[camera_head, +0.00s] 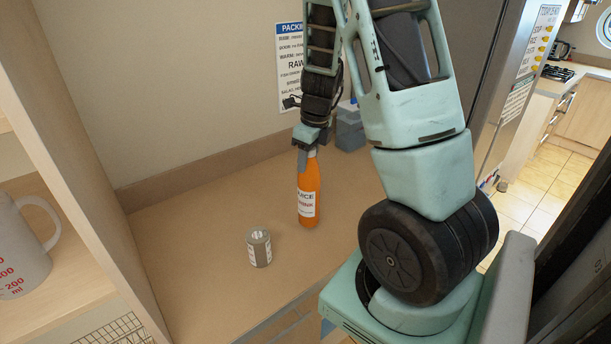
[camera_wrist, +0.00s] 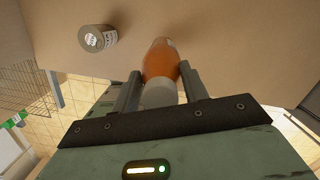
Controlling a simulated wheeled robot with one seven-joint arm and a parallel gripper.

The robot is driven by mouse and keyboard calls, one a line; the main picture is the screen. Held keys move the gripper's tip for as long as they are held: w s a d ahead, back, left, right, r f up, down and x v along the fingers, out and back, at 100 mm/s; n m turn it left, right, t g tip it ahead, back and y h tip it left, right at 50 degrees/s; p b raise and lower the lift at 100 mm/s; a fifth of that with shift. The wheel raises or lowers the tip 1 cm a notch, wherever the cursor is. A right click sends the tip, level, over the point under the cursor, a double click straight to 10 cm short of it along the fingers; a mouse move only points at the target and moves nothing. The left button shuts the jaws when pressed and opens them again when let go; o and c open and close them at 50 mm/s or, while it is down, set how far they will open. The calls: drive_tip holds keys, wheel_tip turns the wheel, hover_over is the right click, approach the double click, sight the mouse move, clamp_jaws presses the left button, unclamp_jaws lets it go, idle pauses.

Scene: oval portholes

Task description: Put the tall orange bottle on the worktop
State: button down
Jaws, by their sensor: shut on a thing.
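The tall orange bottle (camera_head: 309,199) stands upright over the brown worktop (camera_head: 190,221) in the head view, with a white label and a pale cap. Its base appears to be at the worktop surface, but I cannot tell for sure that it touches. My gripper (camera_head: 306,155) is shut on the bottle near its top. In the wrist view the bottle (camera_wrist: 161,64) lies between the two fingers of my gripper (camera_wrist: 160,88), with its pale cap towards the camera. Part of the bottle's neck is hidden by the fingers.
A small grey can (camera_head: 259,247) stands on the worktop left of the bottle and also shows in the wrist view (camera_wrist: 97,38). A grey box (camera_head: 349,131) is at the back by the wall. A measuring jug (camera_head: 22,245) sits on the shelf at left. The worktop's left-back area is clear.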

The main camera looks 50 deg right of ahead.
sight(308, 172)
drive_tip(key=shift+f, duration=2.3)
drive_tip(key=shift+f, duration=0.15)
drive_tip(key=c, duration=0.7)
unclamp_jaws()
drive_tip(key=shift+c, duration=0.2)
